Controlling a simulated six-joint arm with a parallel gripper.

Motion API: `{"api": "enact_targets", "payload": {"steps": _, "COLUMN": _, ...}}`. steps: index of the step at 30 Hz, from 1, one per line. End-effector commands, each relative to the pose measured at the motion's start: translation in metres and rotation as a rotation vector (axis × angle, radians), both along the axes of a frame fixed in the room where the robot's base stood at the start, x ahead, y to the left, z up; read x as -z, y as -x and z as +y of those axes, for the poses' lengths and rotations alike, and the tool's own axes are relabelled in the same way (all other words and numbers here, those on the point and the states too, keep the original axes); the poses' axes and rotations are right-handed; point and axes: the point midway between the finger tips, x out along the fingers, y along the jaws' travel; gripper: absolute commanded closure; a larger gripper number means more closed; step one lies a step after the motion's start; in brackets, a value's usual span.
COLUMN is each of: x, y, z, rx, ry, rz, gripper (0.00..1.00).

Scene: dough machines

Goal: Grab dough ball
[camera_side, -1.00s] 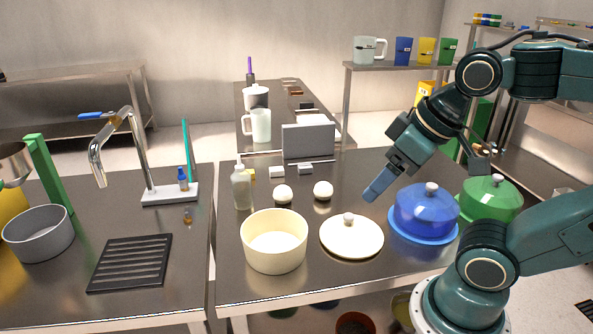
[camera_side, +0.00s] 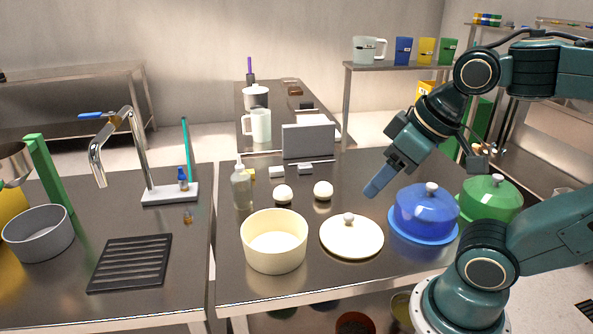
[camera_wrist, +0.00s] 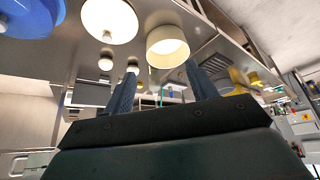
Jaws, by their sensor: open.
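Two white dough balls lie on the dark counter in the side view: a left ball (camera_side: 283,194) and a right ball (camera_side: 323,191). They also show in the wrist view, one at the left (camera_wrist: 106,63) and one partly hidden by a finger (camera_wrist: 133,67). My gripper (camera_side: 374,189) is in the air to the right of both balls, above the counter near the blue pot. Its blue fingers point down and left. In the wrist view the two fingers (camera_wrist: 160,78) stand apart with nothing between them.
A cream bowl (camera_side: 274,249) and a cream lid (camera_side: 351,238) stand in front of the balls. A blue lidded pot (camera_side: 425,213) and a green one (camera_side: 490,199) are at the right. A bottle (camera_side: 242,188) stands left; a grey panel (camera_side: 308,141) stands behind.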

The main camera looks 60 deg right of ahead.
Motion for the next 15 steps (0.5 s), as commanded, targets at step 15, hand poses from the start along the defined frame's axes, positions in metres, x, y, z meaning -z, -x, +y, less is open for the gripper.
{"api": "enact_targets", "payload": {"steps": 15, "x": -0.018, "y": -0.076, "z": -0.012, "rx": 0.123, "ry": -0.097, "rz": 0.074, "gripper": 0.43}}
